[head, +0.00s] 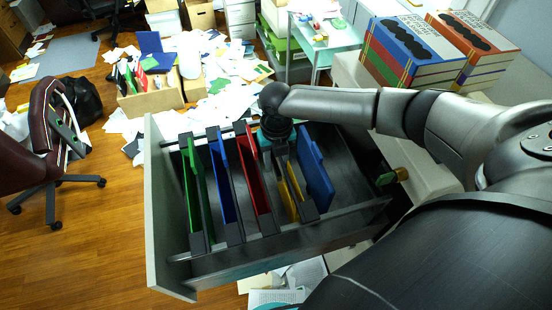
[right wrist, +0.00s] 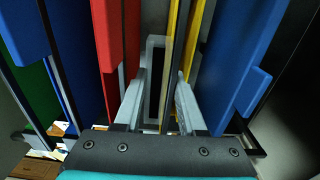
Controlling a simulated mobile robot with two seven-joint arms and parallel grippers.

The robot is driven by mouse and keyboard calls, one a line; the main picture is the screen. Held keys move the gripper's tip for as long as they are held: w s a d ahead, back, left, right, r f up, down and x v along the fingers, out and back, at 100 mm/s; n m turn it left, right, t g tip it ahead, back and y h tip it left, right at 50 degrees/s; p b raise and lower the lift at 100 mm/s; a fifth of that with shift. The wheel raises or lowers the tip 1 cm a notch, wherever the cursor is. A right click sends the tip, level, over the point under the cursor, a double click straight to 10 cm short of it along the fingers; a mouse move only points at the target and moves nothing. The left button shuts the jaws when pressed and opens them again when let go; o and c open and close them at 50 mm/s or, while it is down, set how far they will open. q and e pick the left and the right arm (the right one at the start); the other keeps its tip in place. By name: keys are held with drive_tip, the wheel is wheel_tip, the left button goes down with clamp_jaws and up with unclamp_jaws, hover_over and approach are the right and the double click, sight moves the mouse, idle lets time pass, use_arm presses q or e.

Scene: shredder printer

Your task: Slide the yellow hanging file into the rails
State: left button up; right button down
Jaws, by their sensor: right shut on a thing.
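The yellow hanging file (head: 289,190) is in the open drawer (head: 156,215), between a red file (head: 250,170) and a blue file (head: 316,175). It looks slightly tilted in the head view. My right gripper (head: 281,152) reaches down over its far end, and its fingertips are mostly hidden there. In the right wrist view, the fingers of my right gripper (right wrist: 160,103) are on either side of the yellow file (right wrist: 171,60), shut on it. The front rail (head: 345,213) runs across the drawer. I cannot tell whether the yellow file's hooks rest on the rails. My left gripper is not in view.
A second blue file (head: 221,175) and a green file (head: 194,190) hang at the left of the drawer. Large binder-like boxes (head: 410,50) stand behind my right arm. Papers (head: 215,80) litter the floor beyond the drawer. An office chair (head: 45,140) is at left.

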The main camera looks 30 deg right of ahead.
drive_tip(key=shift+f, duration=0.35)
drive_tip(key=shift+c, duration=2)
unclamp_jaws()
drive_tip(key=shift+r, duration=0.1)
wheel_tip(320, 180, up, 15)
drive_tip(key=p, duration=0.1)
drive_tip(key=shift+s, duration=0.1)
